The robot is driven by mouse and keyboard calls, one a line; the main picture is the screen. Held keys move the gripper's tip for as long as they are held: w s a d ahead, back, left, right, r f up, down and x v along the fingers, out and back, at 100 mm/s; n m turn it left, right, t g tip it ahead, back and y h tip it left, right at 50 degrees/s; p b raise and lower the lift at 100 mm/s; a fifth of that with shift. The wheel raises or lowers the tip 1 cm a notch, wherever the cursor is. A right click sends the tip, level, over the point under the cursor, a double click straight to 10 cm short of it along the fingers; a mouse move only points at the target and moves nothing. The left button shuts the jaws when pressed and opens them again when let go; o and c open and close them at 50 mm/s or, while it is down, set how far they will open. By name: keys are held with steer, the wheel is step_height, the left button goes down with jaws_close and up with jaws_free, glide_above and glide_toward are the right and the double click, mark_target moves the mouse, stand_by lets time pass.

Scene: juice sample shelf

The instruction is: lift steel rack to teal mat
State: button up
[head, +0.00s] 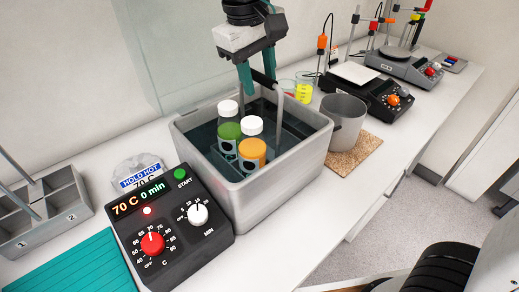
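The steel rack stands in the grey water bath (178,134); its dark top handle (262,78) and a pale upright (280,98) show above the water. Its lower part is hidden. A green bottle (229,130) and an orange bottle (252,149), both white-capped, stand upright in the bath, apparently in the rack. My gripper (258,80) points down, with its teal fingers at the handle. The fingers are apart, but I cannot tell whether they press on it. The teal mat (75,267) lies at the lower left, bare where visible.
A black control box (172,252) reading 70 C and 0 min stands before the bath. A grey divided box (45,228) with upright rods is left, behind the mat. A metal beaker (343,125) on a cork mat (352,158) stands right of the bath. Stirrers (372,97) stand farther back.

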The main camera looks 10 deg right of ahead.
steer(key=shift+d+f, duration=0.1)
steer(key=shift+f, duration=0.3)
jaws_close()
steer(key=shift+w, duration=0.1)
steer(key=shift+r, duration=0.15)
step_height(320, 180, up, 18)
stand_by(0.5)
stand_by(0.3)
steer(key=s+a+f, duration=0.2)
steer(key=s+a, duration=0.4)
steer(key=a, duration=0.3)
steer(key=shift+s+a+f, duration=0.25)
steer(key=shift+s+f, duration=0.1)
steer(key=shift+s, duration=0.05)
stand_by(0.6)
steer(key=shift+s+a, duration=0.1)
